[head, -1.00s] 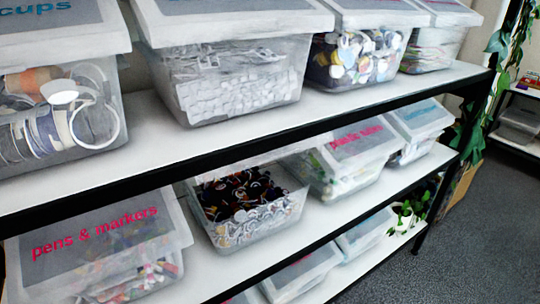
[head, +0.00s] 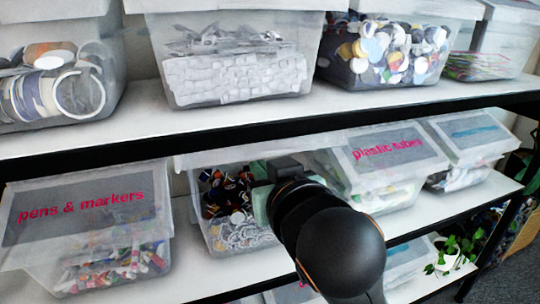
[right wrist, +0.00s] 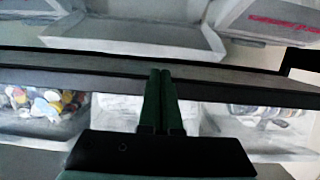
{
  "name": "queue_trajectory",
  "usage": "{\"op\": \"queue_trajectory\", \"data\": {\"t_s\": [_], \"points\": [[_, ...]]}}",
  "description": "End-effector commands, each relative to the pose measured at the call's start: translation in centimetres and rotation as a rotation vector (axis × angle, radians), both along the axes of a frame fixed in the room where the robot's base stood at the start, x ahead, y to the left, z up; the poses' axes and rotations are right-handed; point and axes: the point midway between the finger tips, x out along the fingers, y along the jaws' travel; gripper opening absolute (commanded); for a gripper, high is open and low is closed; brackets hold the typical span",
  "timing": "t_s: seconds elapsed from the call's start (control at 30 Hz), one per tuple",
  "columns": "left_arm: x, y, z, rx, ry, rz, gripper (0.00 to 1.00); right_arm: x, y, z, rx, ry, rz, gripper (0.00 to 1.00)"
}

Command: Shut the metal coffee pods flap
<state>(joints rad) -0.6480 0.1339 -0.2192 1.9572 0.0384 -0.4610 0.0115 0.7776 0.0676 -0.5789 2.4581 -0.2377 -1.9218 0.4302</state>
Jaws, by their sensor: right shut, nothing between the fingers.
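The metal coffee pods bin (head: 240,238) is a clear bin on the middle shelf, holding dark and colourful pods. Its flap (head: 240,158) is raised, its pale edge up under the shelf above. In the right wrist view, which looks upside down, a pale flap (right wrist: 130,38) lies beyond my fingertips. My right gripper (head: 262,200) is in front of the bin's right part and hides some of it. Its green fingers (right wrist: 159,75) are together and empty in the right wrist view. I cannot tell whether they touch the flap. My left gripper is not in view.
The pens & markers bin (head: 85,225) stands to the left, the plastic tubes bin (head: 385,165) to the right, both with lids down. The upper shelf's black edge (head: 120,158) runs just above. A potted plant (head: 455,255) sits lower right.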

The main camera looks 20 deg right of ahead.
Motion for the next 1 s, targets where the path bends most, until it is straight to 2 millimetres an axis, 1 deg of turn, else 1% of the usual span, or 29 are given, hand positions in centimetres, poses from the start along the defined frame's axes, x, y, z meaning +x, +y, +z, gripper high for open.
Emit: {"op": "queue_trajectory", "data": {"t_s": [0.03, 0.13, 0.27, 0.37, 0.6, 0.7, 0.83, 1.0], "points": [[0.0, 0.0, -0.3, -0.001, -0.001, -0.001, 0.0, -0.5, 0.0, 0.6, 0.004, -0.018, -0.007, 0.0], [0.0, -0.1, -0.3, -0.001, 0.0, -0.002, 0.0, -1.1, -0.2, 1.3, 0.011, -0.027, -0.02, 0.0], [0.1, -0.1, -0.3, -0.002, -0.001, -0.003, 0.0, -0.5, -0.3, 1.2, 0.01, -0.027, -0.025, 0.0], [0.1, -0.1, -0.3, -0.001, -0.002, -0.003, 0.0, 0.9, -0.4, 0.8, 0.009, -0.025, -0.026, 0.0], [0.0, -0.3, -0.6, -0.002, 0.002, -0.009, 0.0, 5.3, -0.3, -0.1, 0.009, -0.024, -0.025, 0.0], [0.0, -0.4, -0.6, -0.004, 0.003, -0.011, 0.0, 6.8, -0.3, -0.3, 0.009, -0.026, -0.024, 0.0], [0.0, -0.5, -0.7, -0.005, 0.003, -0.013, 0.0, 8.0, -0.3, -0.5, 0.011, -0.027, -0.024, 0.0], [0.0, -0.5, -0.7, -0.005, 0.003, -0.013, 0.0, 8.6, -0.2, -0.6, 0.011, -0.028, -0.023, 0.0]]}}
